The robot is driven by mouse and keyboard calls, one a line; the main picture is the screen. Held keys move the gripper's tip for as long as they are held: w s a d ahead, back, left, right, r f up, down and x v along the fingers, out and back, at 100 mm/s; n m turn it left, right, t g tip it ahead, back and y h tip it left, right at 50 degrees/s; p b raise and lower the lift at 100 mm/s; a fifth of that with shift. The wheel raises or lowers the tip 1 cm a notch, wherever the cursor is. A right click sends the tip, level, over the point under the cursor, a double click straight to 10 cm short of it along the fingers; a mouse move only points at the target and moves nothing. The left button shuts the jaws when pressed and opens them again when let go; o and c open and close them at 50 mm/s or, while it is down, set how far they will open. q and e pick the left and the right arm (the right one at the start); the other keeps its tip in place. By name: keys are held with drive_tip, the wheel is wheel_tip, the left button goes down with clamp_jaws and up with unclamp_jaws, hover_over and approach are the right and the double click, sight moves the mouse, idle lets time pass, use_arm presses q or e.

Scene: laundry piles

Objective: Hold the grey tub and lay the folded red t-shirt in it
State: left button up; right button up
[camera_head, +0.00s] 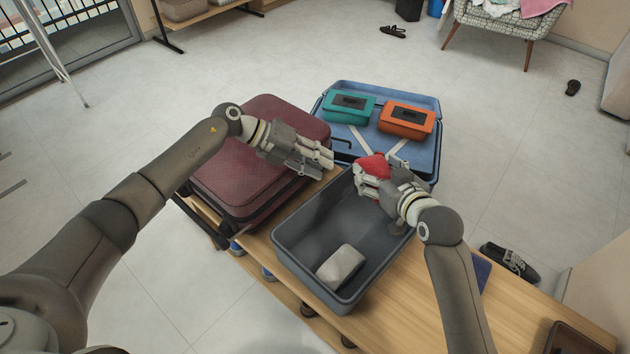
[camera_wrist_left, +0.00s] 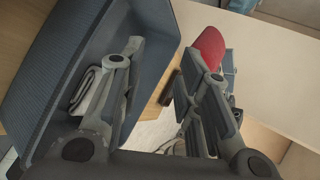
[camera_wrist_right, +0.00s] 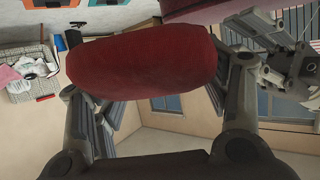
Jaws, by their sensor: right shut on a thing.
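The grey tub (camera_head: 285,262) stands on the wooden bench, with a folded pale grey cloth (camera_head: 341,267) on its floor. My right gripper (camera_head: 372,180) is shut on the folded red t-shirt (camera_head: 374,164), held at the tub's far end. The t-shirt is a rolled-looking red bundle between the fingers in the right wrist view (camera_wrist_right: 150,68). My left gripper (camera_head: 328,160) is open and empty at the tub's far left corner. In the left wrist view its fingers are apart, one in front of the tub (camera_wrist_left: 55,75) and one past its wall; I see no clear contact.
A closed dark red suitcase (camera_head: 240,165) lies left of the tub. An open blue suitcase (camera_head: 345,148) behind it holds a teal pouch (camera_head: 349,106) and an orange pouch (camera_head: 406,120). Shoes (camera_head: 510,262) lie beside the bench.

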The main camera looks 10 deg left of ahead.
sight(316, 220)
use_arm(q)
drive_tip(key=f+m+y, duration=0.1)
drive_tip(key=m+y, duration=0.1)
drive_tip(key=y, duration=0.1)
drive_tip(key=s+f+m+g+y, duration=0.1)
drive_tip(key=f+m+y, duration=0.1)
drive_tip(key=m+y, duration=0.1)
drive_tip(key=f+m+g+y, duration=0.1)
drive_tip(key=f+m+y, duration=0.1)
drive_tip(key=y, duration=0.2)
drive_tip(key=shift+s+f+m+y, duration=0.2)
drive_tip(key=shift+s+m+y, duration=0.1)
drive_tip(key=shift+s+m, duration=0.1)
wheel_tip(316, 220, down, 12)
drive_tip(key=shift+r, duration=0.1)
drive_tip(key=shift+s, duration=0.1)
drive_tip(key=shift+c, duration=0.3)
clamp_jaws()
